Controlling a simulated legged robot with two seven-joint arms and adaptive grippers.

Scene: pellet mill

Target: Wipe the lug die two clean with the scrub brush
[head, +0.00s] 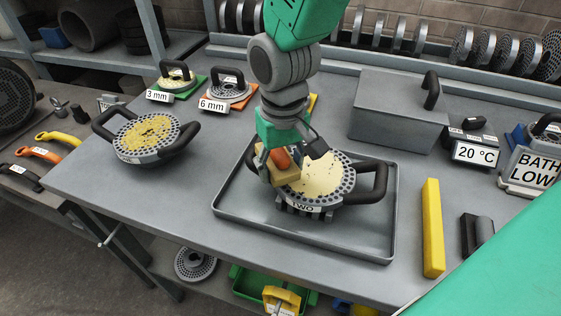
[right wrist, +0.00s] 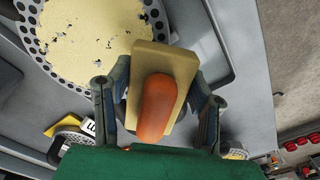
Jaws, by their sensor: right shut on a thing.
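The lug die two (head: 325,178), a round perforated plate with black side handles and a label reading TWO, lies in a shallow grey tray (head: 391,225). Pale yellow residue covers most of its middle, with small dark gaps; it also shows in the right wrist view (right wrist: 88,36). My right gripper (head: 291,164) is shut on the scrub brush (head: 283,158), gripping its orange handle (right wrist: 158,108). The brush's tan block (right wrist: 166,62) is over the left part of the die. Whether its underside touches the plate is hidden. My left gripper is not in view.
Another residue-covered die (head: 150,135) stands left of the tray. Smaller dies with 3 mm and 6 mm labels (head: 212,104) stand behind. A grey lidded box (head: 398,108) is at the back right. A yellow bar (head: 432,228) and a black-handled block (head: 476,236) lie right of the tray.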

